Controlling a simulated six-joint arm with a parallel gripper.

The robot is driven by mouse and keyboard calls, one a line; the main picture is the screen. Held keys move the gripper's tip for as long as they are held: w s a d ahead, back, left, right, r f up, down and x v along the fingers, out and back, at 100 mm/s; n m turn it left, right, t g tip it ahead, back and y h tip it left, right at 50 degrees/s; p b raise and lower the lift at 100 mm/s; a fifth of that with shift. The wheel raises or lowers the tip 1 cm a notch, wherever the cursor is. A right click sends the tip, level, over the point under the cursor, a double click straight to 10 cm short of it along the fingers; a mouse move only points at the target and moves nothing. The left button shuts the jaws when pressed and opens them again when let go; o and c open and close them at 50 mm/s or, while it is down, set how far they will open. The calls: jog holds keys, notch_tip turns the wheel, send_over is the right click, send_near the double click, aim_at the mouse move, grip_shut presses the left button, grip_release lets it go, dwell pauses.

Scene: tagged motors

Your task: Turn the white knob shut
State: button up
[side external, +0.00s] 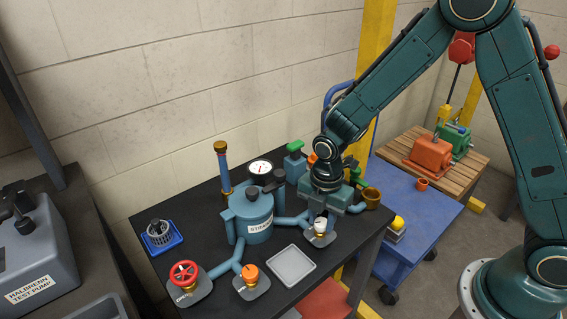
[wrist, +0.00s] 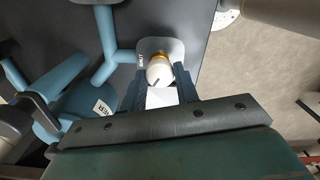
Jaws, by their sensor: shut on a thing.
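The white knob (side external: 320,228) sits on a brass stem over a grey plate at the right front of the black bench, at the end of a blue pipe. In the wrist view the knob (wrist: 158,71) shows a dark pointer line, and the plate behind it bears lettering that seems to read SHUT. My gripper (side external: 321,217) points down over the knob. In the wrist view its two fingers stand on either side of the knob, closed on it. The fingers hide part of the knob's sides.
A blue tank (side external: 250,217) stands left of my gripper. A red handwheel (side external: 184,273) and an orange knob (side external: 250,273) are at the front left. An empty grey tray (side external: 291,265) lies near the white knob. A green-handled valve (side external: 295,160) stands behind.

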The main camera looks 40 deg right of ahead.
aim_at(321, 221)
jog(key=m, duration=0.6)
jog(key=shift+m, duration=0.3)
jog(key=m, duration=0.5)
jog(key=shift+m, duration=0.3)
jog(key=o, duration=1)
jog(key=shift+c, duration=0.2)
jog(key=shift+r, duration=0.15)
notch_tip(321, 221, up, 14)
jog(key=shift+f, duration=0.2)
